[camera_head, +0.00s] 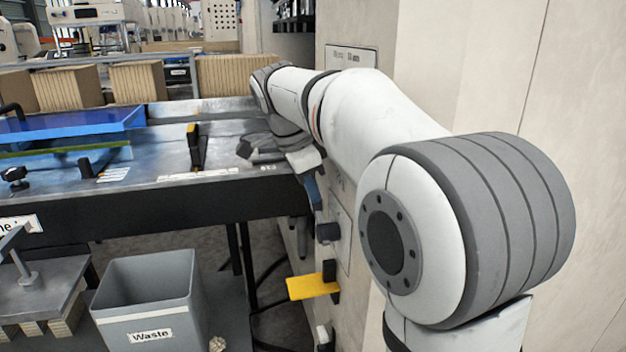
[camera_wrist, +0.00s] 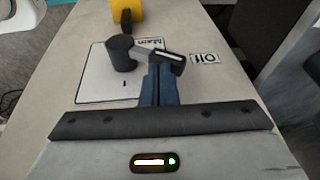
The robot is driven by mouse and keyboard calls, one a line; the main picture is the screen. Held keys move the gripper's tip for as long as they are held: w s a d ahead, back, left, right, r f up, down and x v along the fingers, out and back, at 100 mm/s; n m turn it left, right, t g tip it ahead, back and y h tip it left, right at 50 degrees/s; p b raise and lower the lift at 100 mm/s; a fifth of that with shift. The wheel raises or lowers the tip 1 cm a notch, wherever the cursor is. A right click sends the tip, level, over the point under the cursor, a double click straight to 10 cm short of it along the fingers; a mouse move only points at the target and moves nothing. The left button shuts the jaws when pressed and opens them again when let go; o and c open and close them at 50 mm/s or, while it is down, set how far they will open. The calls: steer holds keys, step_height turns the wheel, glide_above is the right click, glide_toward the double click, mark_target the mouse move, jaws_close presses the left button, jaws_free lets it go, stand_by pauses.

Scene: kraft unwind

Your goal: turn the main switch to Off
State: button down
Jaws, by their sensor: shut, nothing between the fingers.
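The main switch shows in the wrist view as a dark round knob (camera_wrist: 120,54) on a pale plate (camera_wrist: 95,82). A grey and black bar with a white stripe (camera_wrist: 168,58) extends from beside the knob toward the "Off" label (camera_wrist: 205,58). A "Main" label (camera_wrist: 151,43) sits beside it, upside down in this view. My gripper (camera_wrist: 160,70) is shut, its blue fingers together with their tips at the bar; I cannot tell whether they touch it. In the head view, my gripper (camera_head: 316,203) points down just above the dark knob (camera_head: 328,232) on the cabinet side.
A yellow handle (camera_head: 313,287) projects from the cabinet below the switch; it also shows in the wrist view (camera_wrist: 128,12). A steel table (camera_head: 225,178) stands close to the left of my gripper. A grey waste bin (camera_head: 150,290) stands lower left.

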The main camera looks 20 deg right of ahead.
steer(key=shift+w+f+n+g+p, duration=0.2)
steer(key=shift+w+f+g+p, duration=0.75)
steer(key=shift+p, duration=1.55)
steer(key=shift+w+f+n+g+p, duration=0.2)
steer(key=shift+w+f+g+p, duration=0.75)
steer(key=shift+p, duration=1.55)
steer(key=shift+s+r+g, duration=0.2)
steer(key=shift+g, duration=0.1)
